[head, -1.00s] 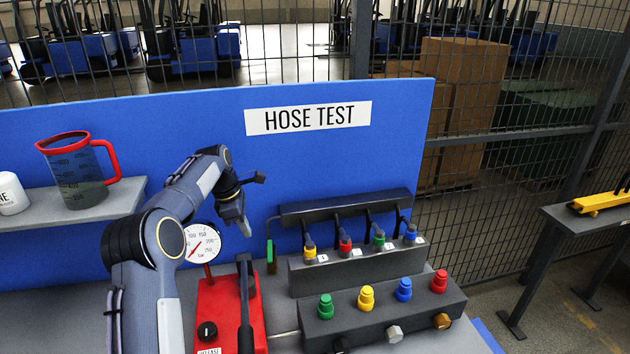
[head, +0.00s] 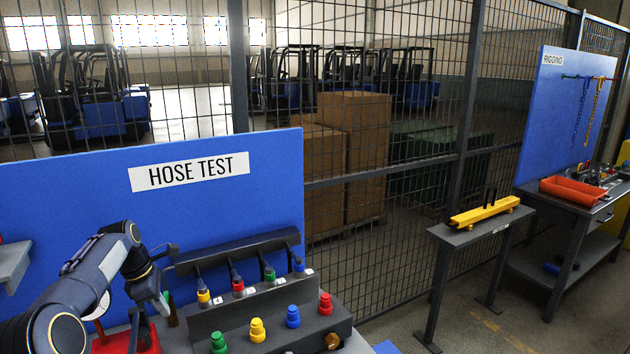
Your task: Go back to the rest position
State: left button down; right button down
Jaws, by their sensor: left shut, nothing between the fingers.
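My left gripper (head: 162,304) hangs at the end of my left arm, in front of the blue HOSE TEST panel (head: 60,190). It points down and is shut and empty. It is left of the hose block (head: 210,318) with its colored connectors, apart from them as far as I can tell. The red test pump (head: 148,340) is partly hidden below and behind my arm. My right gripper does not show.
A yellow bar (head: 485,211) lies on a narrow stand (head: 450,236) to the right. Farther right is the RIGGING bench with an orange tray (head: 572,192). A wire fence (head: 400,190) closes the back. Floor shows between the benches.

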pick_arm(q)
jog(key=s+d+r+m+t, duration=0.1)
jog(key=s+d+r+m, duration=0.4)
jog(key=s, duration=0.5)
jog(key=s+d+r+m+t, duration=0.25)
jog(key=s+r+m, duration=0.35)
jog(key=s, duration=0.4)
jog(key=s+d+f+m, duration=0.4)
jog(key=s+m, duration=0.1)
jog(key=s, duration=0.4)
jog(key=s+d+f+m+t+h+b, duration=0.1)
jog(key=s+d+f+m, duration=0.3)
jog(key=s, duration=0.6)
jog(key=shift+d+m, duration=0.5)
jog(key=shift+d, duration=0.05)
